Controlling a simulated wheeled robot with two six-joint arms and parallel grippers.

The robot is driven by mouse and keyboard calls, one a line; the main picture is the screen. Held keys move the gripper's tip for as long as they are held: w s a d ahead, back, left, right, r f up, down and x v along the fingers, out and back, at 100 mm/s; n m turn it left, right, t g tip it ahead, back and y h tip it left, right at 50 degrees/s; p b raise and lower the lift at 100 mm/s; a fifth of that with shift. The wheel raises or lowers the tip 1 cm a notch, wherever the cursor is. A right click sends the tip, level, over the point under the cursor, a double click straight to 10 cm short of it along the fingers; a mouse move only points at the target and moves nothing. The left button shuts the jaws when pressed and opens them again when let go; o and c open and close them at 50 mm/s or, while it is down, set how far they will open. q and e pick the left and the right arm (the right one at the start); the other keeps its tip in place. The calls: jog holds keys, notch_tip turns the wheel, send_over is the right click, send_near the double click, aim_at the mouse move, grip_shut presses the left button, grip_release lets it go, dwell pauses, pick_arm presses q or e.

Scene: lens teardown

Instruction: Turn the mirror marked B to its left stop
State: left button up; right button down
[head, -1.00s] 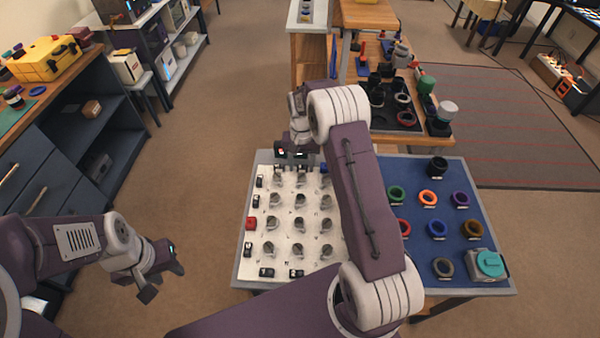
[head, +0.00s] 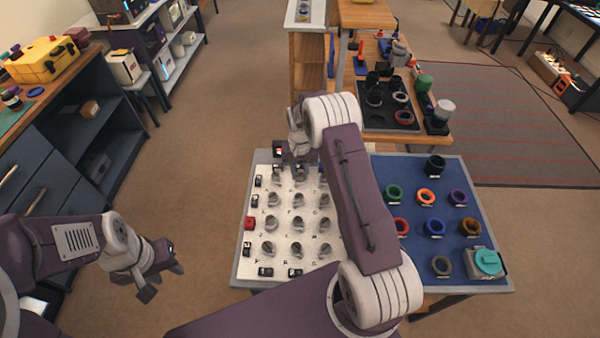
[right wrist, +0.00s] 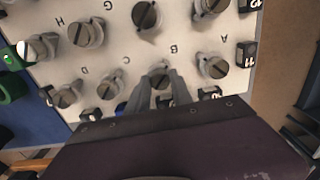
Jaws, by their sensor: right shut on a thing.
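The mirror marked B (right wrist: 158,73) is a small round grey mount with a slotted top on the white board (head: 285,205). In the right wrist view the letter B is printed beside it, upside down. My right gripper (right wrist: 164,88) has its two fingers around this mount and is shut on it. In the head view the right gripper (head: 300,166) is at the board's far row, partly hidden by my wrist. My left gripper (head: 163,281) is open and empty, left of the board and away from it.
Similar mounts stand close by, such as the mirror marked A (right wrist: 212,66) and the mirror marked C (right wrist: 110,88). Small black numbered blocks line the board edges. A blue mat (head: 410,262) with coloured rings lies to the right, with a teal-topped device (head: 487,262).

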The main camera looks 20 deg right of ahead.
jog(key=n, duration=0.4)
jog(key=shift+n, duration=0.4)
jog(key=n, duration=0.4)
jog(key=shift+w+n+p, duration=0.1)
jog(key=shift+n+p, duration=0.2)
jog(key=shift+p, duration=0.05)
jog(key=n, duration=0.4)
jog(key=shift+r+n, duration=0.1)
jog(key=shift+n, duration=2)
jog(key=c, duration=1.1)
grip_release()
